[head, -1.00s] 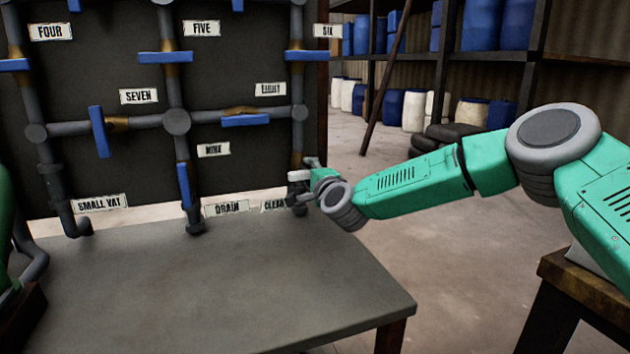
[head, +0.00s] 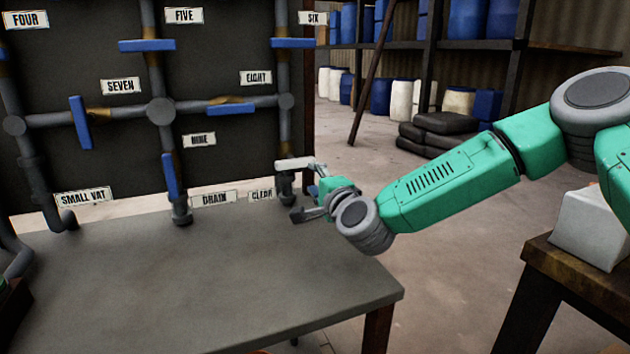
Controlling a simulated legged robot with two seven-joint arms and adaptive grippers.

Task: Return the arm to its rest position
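My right arm (head: 440,185) is green and grey and comes in from the right. Its gripper (head: 287,190) is open, with one finger above the other, and nothing shows held in it. My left gripper is not in view.
A dark pipe board (head: 230,65) with several blue valve handles, such as the one by NINE (head: 170,176), stands behind the table. A wooden stand (head: 585,275) with a pale block (head: 590,228) is at right. Open floor (head: 450,250) lies between.

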